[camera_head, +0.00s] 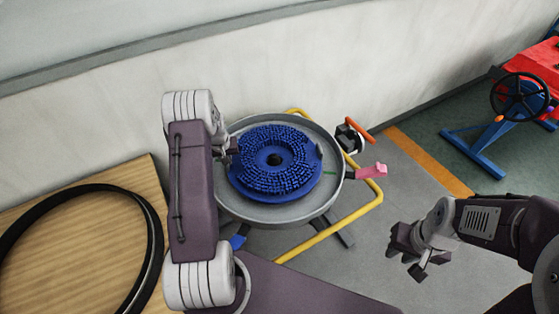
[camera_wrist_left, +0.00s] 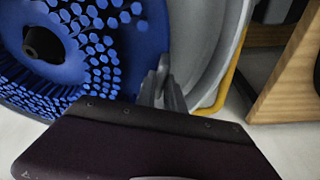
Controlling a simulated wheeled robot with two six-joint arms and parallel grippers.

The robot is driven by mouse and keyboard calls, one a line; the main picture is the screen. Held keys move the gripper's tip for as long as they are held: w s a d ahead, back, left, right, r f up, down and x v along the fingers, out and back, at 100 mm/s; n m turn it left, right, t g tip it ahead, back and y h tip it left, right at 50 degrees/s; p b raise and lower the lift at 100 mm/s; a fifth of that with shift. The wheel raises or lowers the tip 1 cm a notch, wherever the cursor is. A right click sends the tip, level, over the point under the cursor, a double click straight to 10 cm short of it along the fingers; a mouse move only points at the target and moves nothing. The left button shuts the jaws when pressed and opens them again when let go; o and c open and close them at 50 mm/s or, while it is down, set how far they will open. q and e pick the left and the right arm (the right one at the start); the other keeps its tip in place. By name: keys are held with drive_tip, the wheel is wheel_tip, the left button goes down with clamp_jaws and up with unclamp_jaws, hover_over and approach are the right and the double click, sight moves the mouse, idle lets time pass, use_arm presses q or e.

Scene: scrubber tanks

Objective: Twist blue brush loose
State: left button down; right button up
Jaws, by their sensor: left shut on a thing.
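The blue brush (camera_head: 297,178) is a round disc with short bristles and a dark central hub, lying bristles up in a round grey tray (camera_head: 256,211). My left gripper (camera_head: 231,148) is at the brush's left edge, partly hidden by my arm. In the left wrist view its fingers (camera_wrist_left: 163,88) are shut on the rim of the blue brush (camera_wrist_left: 85,70); the exact contact is hard to see. My right gripper (camera_head: 408,257) is open and empty, low at the right and apart from the brush.
A yellow tube frame (camera_head: 325,233) surrounds the tray. A pink handle (camera_head: 371,171) and an orange-handled part (camera_head: 358,131) stick out at its right. A wooden board (camera_head: 85,222) with a black ring (camera_head: 148,205) lies left. A red machine with a steering wheel (camera_head: 520,97) stands far right.

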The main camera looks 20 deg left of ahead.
sight(228, 167)
use_arm(q)
drive_tip(key=shift+s+d+n, duration=0.25)
drive_tip(key=shift+s+n, duration=0.05)
drive_tip(key=shift+s, duration=0.05)
drive_tip(key=shift+s+d, duration=0.1)
drive_tip(key=shift+s, duration=0.05)
drive_tip(key=shift+s+d+n, duration=0.35)
drive_tip(key=shift+s+n, duration=0.05)
drive_tip(key=shift+s+d+f+n+b, duration=0.15)
drive_tip(key=shift+s+d+n+b, duration=0.2)
drive_tip(key=shift+b, duration=0.2)
drive_tip(key=shift+s+d, duration=0.1)
drive_tip(key=shift+s, duration=0.2)
